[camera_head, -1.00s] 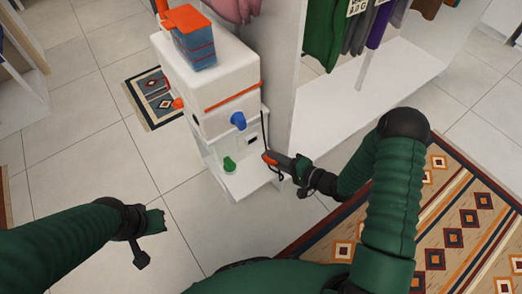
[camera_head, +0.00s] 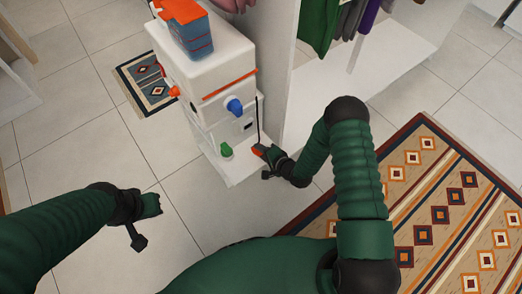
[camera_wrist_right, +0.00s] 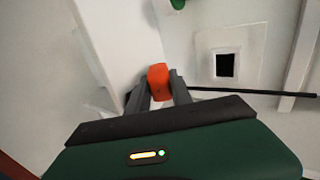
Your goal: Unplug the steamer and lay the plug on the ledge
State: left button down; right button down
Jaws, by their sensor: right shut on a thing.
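The steamer (camera_head: 215,65) is a white box-shaped unit with a blue and orange tank on top. A blue knob (camera_head: 234,105) and a green knob (camera_head: 226,150) are on its front. My right gripper (camera_head: 262,151) is low at the steamer's front right. In the right wrist view its fingers are shut on the orange plug (camera_wrist_right: 158,80), with a black cord (camera_wrist_right: 250,92) running off to the right. A dark square socket (camera_wrist_right: 226,65) shows beside the plug, apart from it. The white ledge (camera_head: 238,170) lies under the gripper. My left gripper (camera_head: 158,206) is over the floor; its jaws are unclear.
A white wardrobe panel (camera_head: 262,50) stands right of the steamer, with hanging clothes (camera_head: 325,25) beyond. A patterned rug (camera_head: 450,215) covers the right floor. A small rug (camera_head: 147,88) lies behind left. The tiled floor at left is clear.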

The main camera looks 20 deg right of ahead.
jog(key=shift+f, duration=0.4)
pick_arm(q)
jog(key=shift+d+f, duration=0.2)
jog(key=shift+f, duration=0.1)
pick_arm(e)
jog(key=shift+d, duration=0.1)
jog(key=c, duration=1.1)
grip_release()
pick_arm(q)
jog(key=shift+a, duration=0.1)
pick_arm(e)
jog(key=shift+o, duration=0.2)
jog(key=shift+c, duration=0.9)
jog(key=o, duration=0.3)
jog(key=shift+s, duration=0.1)
jog(key=shift+f, duration=0.1)
